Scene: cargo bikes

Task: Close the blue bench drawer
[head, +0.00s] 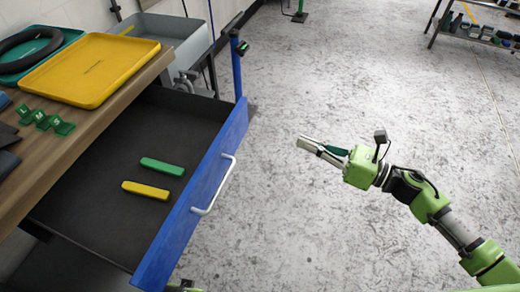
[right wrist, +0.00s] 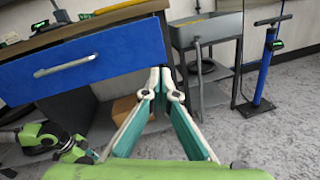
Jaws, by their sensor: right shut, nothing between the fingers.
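The blue bench drawer (head: 190,215) is pulled far out from under the wooden bench top in the head view. Its blue front has a light bar handle (head: 215,186). A green bar (head: 162,166) and a yellow bar (head: 146,190) lie inside on the dark bottom. The drawer front also shows in the right wrist view (right wrist: 115,66). My right gripper (head: 303,143) is shut and empty, apart from the drawer, to the right of its handle. Part of my left arm shows low at left in the right wrist view; its fingers are not clear.
The bench top (head: 75,140) carries a yellow tray (head: 92,66), a green tray with a black ring, and green lettered markers. A grey basin (head: 178,38) and a blue pump (head: 237,65) stand beyond the drawer. The floor right of the drawer is clear.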

